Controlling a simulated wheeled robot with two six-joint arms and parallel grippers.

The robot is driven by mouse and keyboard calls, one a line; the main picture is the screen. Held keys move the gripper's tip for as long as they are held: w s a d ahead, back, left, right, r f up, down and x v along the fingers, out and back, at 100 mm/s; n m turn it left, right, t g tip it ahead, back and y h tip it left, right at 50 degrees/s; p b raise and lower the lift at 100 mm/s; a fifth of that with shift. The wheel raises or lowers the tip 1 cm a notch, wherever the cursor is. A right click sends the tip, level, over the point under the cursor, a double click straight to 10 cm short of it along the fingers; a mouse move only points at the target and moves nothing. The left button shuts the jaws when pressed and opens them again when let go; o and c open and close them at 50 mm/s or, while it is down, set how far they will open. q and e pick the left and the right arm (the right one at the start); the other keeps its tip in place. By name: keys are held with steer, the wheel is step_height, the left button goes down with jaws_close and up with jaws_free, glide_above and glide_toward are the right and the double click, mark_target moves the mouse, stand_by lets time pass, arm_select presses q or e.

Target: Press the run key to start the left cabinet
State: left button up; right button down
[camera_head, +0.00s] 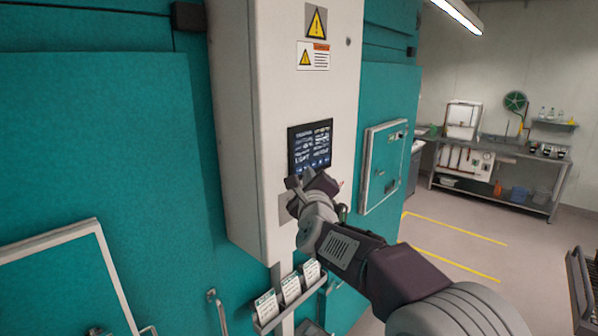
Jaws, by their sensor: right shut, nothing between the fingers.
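A grey control box stands upright between teal cabinet panels, with a dark touch screen (309,146) on its front. Lines of text and a row of small blue keys show on the screen, too small to read well. My right gripper (297,181) is shut and empty at the lower edge of the screen. I cannot tell whether its tip touches the screen. The gripper and wrist hide the part of the box just below the screen. The left teal cabinet (110,130) fills the left side. My left gripper is not in view.
Yellow warning labels (314,40) are above the screen. A rack with several white cards (290,288) hangs below the box. A framed hatch (382,165) is on the right cabinet. Open floor with yellow lines (455,229) and a workbench (500,150) lie to the right.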

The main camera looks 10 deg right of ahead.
steer(key=shift+w+a, duration=0.1)
steer(key=shift+w, duration=0.05)
stand_by(0.7)
steer(key=shift+w+a, duration=0.15)
steer(key=shift+w, duration=0.1)
steer(key=shift+w+a, duration=0.2)
stand_by(0.5)
stand_by(0.4)
steer(key=shift+s+d+b, duration=0.45)
steer(key=shift+s+b, duration=0.15)
steer(key=shift+b, duration=0.05)
